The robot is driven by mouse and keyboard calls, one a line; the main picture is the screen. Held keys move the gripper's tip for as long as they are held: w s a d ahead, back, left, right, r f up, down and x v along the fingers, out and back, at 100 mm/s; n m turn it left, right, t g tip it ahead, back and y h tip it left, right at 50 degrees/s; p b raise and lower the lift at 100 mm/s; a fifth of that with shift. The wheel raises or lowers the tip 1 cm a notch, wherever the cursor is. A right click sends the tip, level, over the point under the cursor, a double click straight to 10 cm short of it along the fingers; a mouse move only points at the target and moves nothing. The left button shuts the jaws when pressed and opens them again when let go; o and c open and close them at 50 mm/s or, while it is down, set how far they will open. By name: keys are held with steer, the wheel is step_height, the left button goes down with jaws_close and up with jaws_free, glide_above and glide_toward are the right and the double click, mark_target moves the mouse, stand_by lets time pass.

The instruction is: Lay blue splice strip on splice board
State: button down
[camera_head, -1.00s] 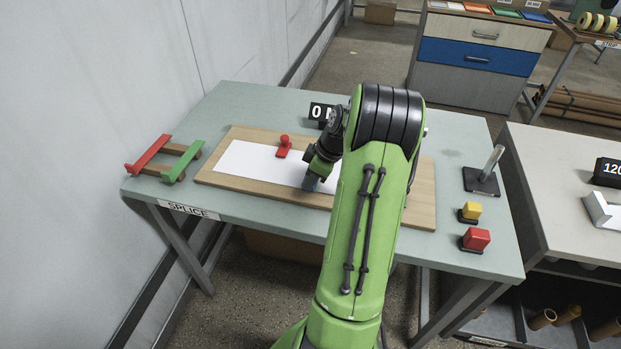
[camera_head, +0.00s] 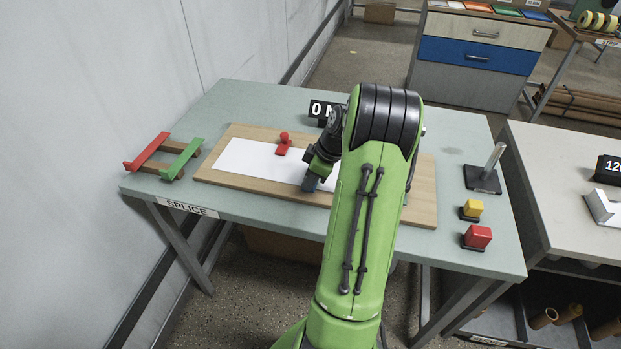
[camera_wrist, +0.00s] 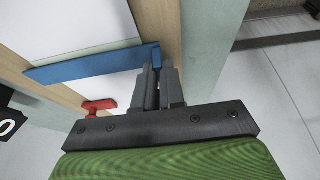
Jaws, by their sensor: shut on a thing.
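The wooden splice board (camera_head: 400,205) lies on the table and bears white paper (camera_head: 245,163). My gripper (camera_wrist: 159,75) is shut on one end of the blue splice strip (camera_wrist: 95,65). In the wrist view the strip spans the white paper (camera_wrist: 80,22), with paper visible on both sides of it. I cannot tell whether it touches the paper. A red knobbed weight (camera_head: 284,147) stands on the paper to the left.
A rack with red and green strips (camera_head: 165,155) stands at the table's left. A post on a black base (camera_head: 484,178), a yellow block (camera_head: 471,209) and a red block (camera_head: 477,236) stand at the right. A black number display (camera_head: 320,110) is behind the board.

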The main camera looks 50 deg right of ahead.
steer(key=shift+f, duration=0.25)
steer(key=c, duration=1.1)
jaws_free()
steer(key=shift+c, duration=0.2)
steer(key=shift+r, duration=0.15)
steer(key=p+v, duration=0.4)
steer(key=v, duration=1.1)
steer(key=shift+s+r, duration=0.2)
steer(key=shift+s, duration=0.05)
